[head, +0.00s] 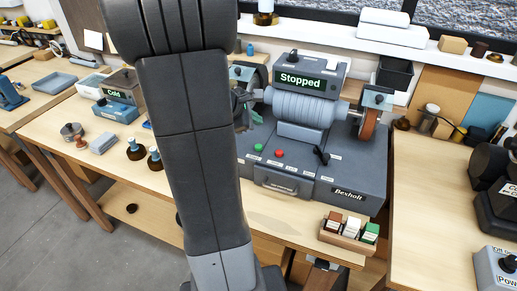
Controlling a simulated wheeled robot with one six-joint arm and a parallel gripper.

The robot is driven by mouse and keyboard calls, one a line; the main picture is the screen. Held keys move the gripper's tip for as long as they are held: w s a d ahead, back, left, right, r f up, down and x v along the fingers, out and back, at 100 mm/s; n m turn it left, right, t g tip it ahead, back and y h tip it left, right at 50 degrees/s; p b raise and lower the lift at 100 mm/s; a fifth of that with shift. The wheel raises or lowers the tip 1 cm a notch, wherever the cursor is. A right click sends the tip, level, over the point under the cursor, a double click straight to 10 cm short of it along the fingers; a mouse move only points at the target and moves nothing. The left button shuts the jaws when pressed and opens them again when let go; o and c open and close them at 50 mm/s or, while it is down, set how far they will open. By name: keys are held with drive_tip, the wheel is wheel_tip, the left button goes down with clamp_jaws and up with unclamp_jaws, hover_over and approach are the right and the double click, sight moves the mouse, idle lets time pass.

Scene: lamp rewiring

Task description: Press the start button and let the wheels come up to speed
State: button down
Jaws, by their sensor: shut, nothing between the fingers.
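The grey bench grinder (345,185), marked Bexholt, stands on the wooden bench. Its display (300,80) reads "Stopped". A green button (258,147) and a red button (279,154) sit on its sloped front panel, with a black lever (321,155) to their right. The small labels are too small to read. The right wheel (369,124) is brown, behind a clear shield. The left wheel is partly hidden by my arm. My arm crosses the picture left of the buttons. I cannot make out my gripper in this view.
A wooden holder (346,242) with brown, white and green blocks stands at the bench's front right. Dark bottles (135,150), a grey block (103,143) and a blue device reading "Cold" (117,110) are on the left. A bare strip of bench (285,217) lies before the grinder.

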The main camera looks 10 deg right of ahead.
sight(255, 147)
wheel_tip(255, 147, down, 7)
drive_tip(key=b, duration=0.5)
drive_tip(key=shift+b, duration=0.3)
drive_tip(key=shift+f, duration=0.1)
idle(1.4)
drive_tip(key=shift+f+b, duration=0.3)
drive_tip(key=shift+b, duration=0.25)
drive_tip(key=shift+f+b, duration=0.45)
drive_tip(key=shift+b, duration=0.05)
idle(0.5)
idle(0.3)
drive_tip(key=shift+r+p, duration=0.7)
drive_tip(key=shift+r, duration=0.2)
drive_tip(key=shift+r, duration=0.1)
wheel_tip(255, 147, up, 5)
drive_tip(key=p, duration=0.4)
